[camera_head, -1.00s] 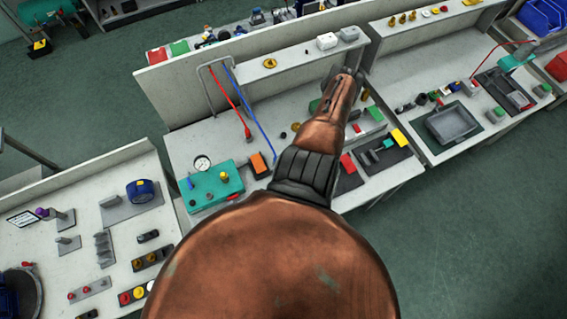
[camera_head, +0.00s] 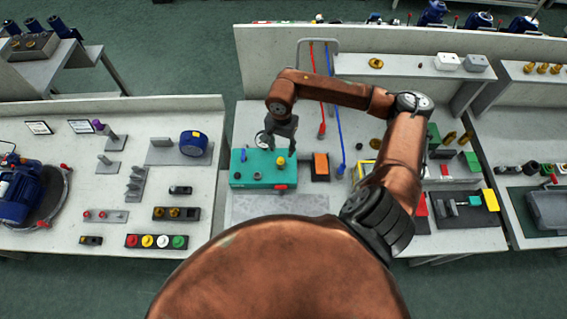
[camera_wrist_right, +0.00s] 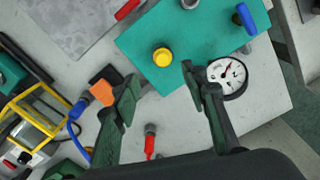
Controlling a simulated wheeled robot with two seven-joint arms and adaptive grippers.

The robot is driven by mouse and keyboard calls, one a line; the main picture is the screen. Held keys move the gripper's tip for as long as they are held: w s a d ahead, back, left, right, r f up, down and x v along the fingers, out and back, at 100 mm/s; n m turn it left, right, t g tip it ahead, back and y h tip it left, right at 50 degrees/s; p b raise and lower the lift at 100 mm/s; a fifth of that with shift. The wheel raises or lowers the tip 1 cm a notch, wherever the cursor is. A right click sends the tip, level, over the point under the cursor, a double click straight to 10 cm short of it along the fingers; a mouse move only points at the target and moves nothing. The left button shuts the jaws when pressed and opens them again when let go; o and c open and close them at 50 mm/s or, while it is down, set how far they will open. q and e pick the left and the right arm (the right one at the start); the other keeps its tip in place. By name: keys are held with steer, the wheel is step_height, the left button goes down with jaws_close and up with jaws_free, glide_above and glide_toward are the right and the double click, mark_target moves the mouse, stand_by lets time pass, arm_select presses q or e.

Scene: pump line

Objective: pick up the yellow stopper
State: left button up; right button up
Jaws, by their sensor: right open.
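The yellow stopper (camera_head: 280,161) stands on the top of the teal box (camera_head: 245,182), towards its right part. In the right wrist view the yellow stopper (camera_wrist_right: 162,57) is a round knob on the teal box (camera_wrist_right: 190,40), ahead of the fingers. My right gripper (camera_head: 283,148) is over the back of the teal box, near the stopper. In the wrist view my right gripper (camera_wrist_right: 158,90) is open, with nothing between its fingers, and the stopper lies a little beyond the fingertips. My left gripper does not show.
A pressure gauge (camera_wrist_right: 228,76) sits beside the right finger. Red (camera_head: 322,130) and blue (camera_head: 340,168) hoses hang behind.

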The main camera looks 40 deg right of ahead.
mark_target(281, 159)
steer(key=f+p, duration=0.1)
steer(key=f, duration=0.5)
steer(key=shift+w+a+f+p, duration=0.15)
steer(key=shift+w+p, duration=0.05)
steer(key=shift+p, duration=0.2)
steer(key=shift+f, duration=0.45)
steer(key=c, duration=0.9)
steer(key=shift+c, duration=0.2)
